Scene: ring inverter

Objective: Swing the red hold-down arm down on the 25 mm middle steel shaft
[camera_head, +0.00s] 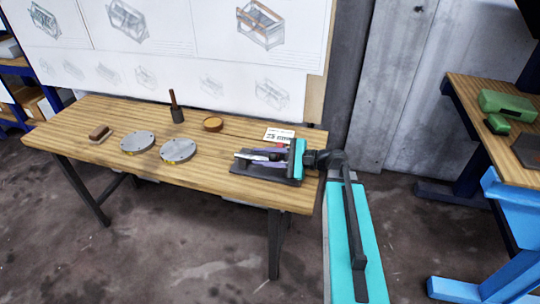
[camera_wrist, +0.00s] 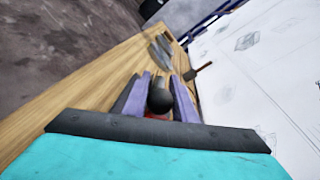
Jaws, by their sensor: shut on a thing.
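The red hold-down arm (camera_wrist: 155,117) shows only as a small patch below a black ball knob (camera_wrist: 160,98) in the wrist view. My gripper (camera_wrist: 160,92) has its two purple fingers on either side of this knob and is shut on it. In the head view my gripper (camera_head: 268,164) reaches in from the right, low over the dark base plate (camera_head: 262,178) of the fixture. A bright steel shaft (camera_head: 245,156) shows at the fixture's left side. My fingers hide most of the arm, so I cannot tell whether it touches the shaft.
Two grey discs (camera_head: 137,141) (camera_head: 178,150), a wooden-backed brush (camera_head: 99,134), a mallet (camera_head: 176,108) and a round tan dish (camera_head: 213,124) are on the wooden table (camera_head: 215,183). A printed card (camera_head: 279,134) lies behind the fixture. A drawing board (camera_head: 180,50) stands behind the table.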

